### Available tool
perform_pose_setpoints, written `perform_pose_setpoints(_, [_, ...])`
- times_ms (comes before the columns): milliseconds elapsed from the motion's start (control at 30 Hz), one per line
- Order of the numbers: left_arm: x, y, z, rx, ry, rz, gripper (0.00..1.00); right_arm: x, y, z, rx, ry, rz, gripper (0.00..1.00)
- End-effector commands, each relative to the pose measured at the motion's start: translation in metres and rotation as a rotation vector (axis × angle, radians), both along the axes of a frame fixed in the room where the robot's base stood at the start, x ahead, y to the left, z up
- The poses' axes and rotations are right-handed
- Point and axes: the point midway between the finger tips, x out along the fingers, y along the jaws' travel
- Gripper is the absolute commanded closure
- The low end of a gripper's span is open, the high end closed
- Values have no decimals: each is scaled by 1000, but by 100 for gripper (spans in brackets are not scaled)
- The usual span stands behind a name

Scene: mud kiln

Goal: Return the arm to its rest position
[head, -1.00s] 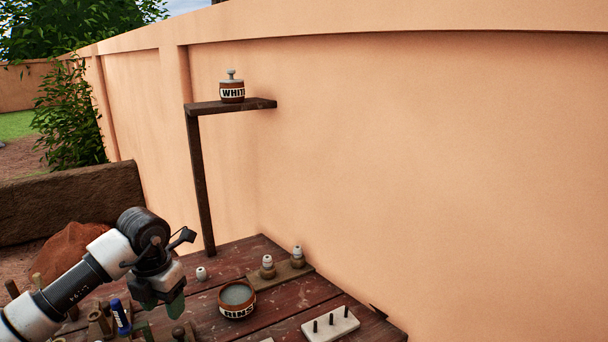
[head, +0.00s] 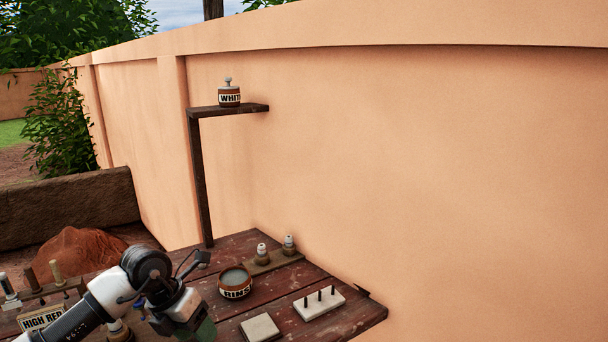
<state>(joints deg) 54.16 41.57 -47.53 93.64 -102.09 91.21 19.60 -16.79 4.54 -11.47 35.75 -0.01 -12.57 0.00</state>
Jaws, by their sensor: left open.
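My left arm comes in from the lower left over the wooden table (head: 285,288). My left gripper (head: 203,330) is open and points down at the bottom edge of the picture, with greenish fingertips partly cut off. I see nothing held in it. It is left of a pale square tile (head: 261,328) and in front of the round bowl (head: 235,283) lettered "RINS". My right gripper is not in view.
A white block with dark pegs (head: 319,302) and a small board with two stoppered bottles (head: 276,262) are on the table. A "HIGH RED" sign (head: 42,319) is at left. A "WHIT" jar (head: 229,93) stands on a raised shelf (head: 240,109) by the wall.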

Motion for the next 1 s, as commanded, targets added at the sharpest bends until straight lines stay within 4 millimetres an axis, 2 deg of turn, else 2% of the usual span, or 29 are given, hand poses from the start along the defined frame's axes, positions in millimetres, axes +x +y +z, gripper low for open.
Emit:
perform_pose_setpoints(133, [-11, -48, -5, -219, -26, -38, 46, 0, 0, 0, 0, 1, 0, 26])
perform_pose_setpoints(267, [-26, -96, 1, -482, -51, -45, 46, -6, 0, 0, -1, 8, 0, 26])
perform_pose_setpoints(400, [-47, -148, 27, -889, -65, 31, 46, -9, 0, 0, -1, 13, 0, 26])
perform_pose_setpoints(500, [-55, -165, 56, -1195, -65, 172, 46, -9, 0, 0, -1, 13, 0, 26])
perform_pose_setpoints(567, [-57, -166, 71, -1362, -58, 287, 46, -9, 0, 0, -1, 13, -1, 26])
perform_pose_setpoints(633, [-55, -158, 84, -1538, -46, 451, 46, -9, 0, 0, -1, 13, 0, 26])
perform_pose_setpoints(767, [-49, -124, 88, -1788, -3, 833, 46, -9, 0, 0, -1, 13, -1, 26])
perform_pose_setpoints(867, [-47, -90, 70, -1899, 47, 1183, 46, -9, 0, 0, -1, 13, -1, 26])
perform_pose_setpoints(967, [-55, -56, 35, -1923, 113, 1565, 46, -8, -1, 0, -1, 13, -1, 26])
perform_pose_setpoints(1000, [-62, -43, 18, -1904, 143, 1725, 46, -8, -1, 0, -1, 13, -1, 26])
